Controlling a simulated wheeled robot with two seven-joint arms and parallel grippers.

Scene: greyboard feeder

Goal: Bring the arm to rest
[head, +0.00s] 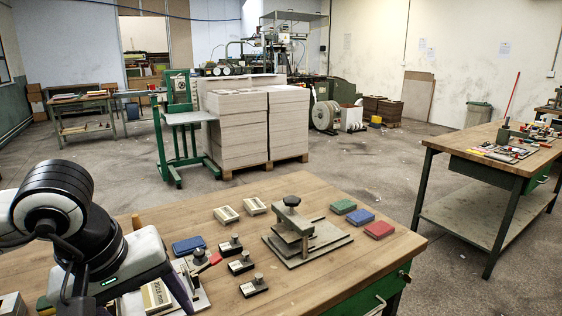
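My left arm (60,205) comes in from the left, with a black rounded joint on top and a white and dark link sloping down over the near left part of the wooden workbench (330,280). Its gripper fingers do not show; they are out of frame or hidden behind the link. My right arm and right gripper are not in the picture. Beside the arm link lie a cream block with a label (157,296) and a blue flat box (188,246); whether the arm touches either I cannot tell.
The bench holds a metal press fixture (293,228), small black knobbed blocks (240,264), two cream trays (226,214) and green, blue and red pads (361,217). A second bench (490,160) stands right. Board stacks (235,125) stand on a pallet behind, with open floor between.

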